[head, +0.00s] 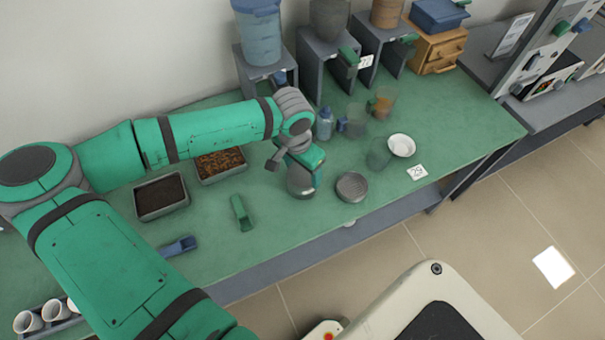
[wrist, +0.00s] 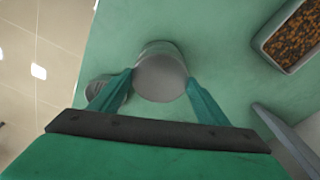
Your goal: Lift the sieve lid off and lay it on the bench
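A round grey metal sieve stack (head: 299,187) stands on the green bench below my gripper. Its flat, smooth top, which looks like the lid (wrist: 160,78), shows between the fingers in the wrist view. My gripper (head: 304,172) points down over it, with one green finger on each side. The fingertips (wrist: 160,76) are apart and line up with the lid's edges. I cannot tell whether they press on it. My gripper and wrist hide part of the stack in the head view.
A shallow grey round dish (head: 352,187) stands close to the right of the stack. A white bowl (head: 401,145), clear beakers (head: 378,153) and a blue bottle (head: 325,123) stand behind. A green scoop (head: 242,213) lies left. Bench surface (head: 275,232) is clear in front.

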